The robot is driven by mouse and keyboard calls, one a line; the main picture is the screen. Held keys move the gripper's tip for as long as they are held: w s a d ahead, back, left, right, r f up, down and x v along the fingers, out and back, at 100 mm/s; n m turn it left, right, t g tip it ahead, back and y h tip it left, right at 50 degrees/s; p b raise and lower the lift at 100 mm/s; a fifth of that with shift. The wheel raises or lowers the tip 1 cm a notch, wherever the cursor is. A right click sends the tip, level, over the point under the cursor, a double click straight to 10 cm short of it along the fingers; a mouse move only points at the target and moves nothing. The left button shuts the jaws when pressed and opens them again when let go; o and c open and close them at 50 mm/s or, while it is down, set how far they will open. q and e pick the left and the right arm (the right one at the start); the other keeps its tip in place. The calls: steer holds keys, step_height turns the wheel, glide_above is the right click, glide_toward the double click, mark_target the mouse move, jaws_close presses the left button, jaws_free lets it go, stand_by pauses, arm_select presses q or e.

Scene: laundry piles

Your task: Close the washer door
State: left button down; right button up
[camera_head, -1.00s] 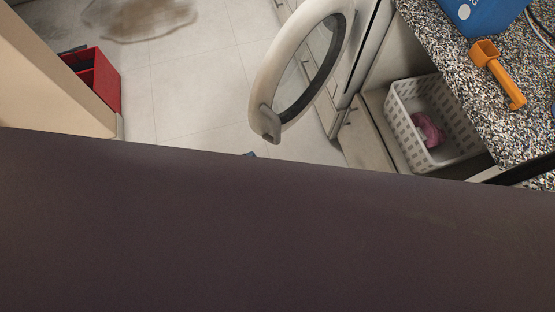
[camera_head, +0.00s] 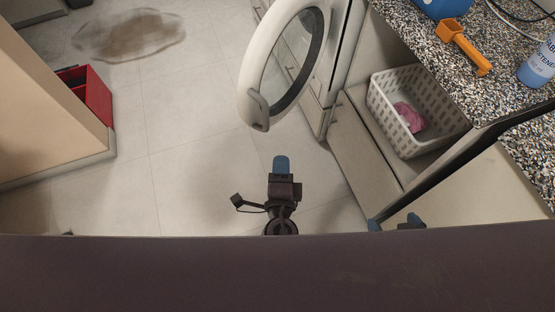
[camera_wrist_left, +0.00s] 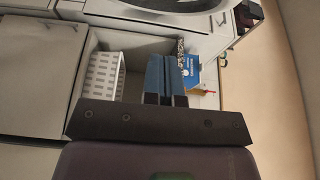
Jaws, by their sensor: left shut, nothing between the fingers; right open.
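The washer door (camera_head: 255,70) is a round white ring with a dark rim, clear glass and a grey latch at its lower edge. It stands swung open from the washer front in the head view. My left gripper (camera_head: 281,162) is shut and empty, below the door and apart from it. Its blue fingers (camera_wrist_left: 166,75) also show together in the left wrist view. My right gripper (camera_head: 395,223) is open near the lower right cabinet, mostly hidden by my dark body. A round white rim with a dark inside is cut off at the top of the left wrist view.
A white basket (camera_head: 390,125) holding a pink cloth (camera_head: 410,117) sits in the open space under the speckled counter (camera_head: 405,20). An orange scoop (camera_head: 463,47) and blue bottle (camera_head: 540,65) are on the counter. A red bin (camera_head: 95,95) is at left.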

arm_select(q)
steer(key=w+a, duration=0.2)
steer(key=w, duration=0.8)
steer(key=shift+w, duration=0.35)
steer(key=shift+a, duration=0.15)
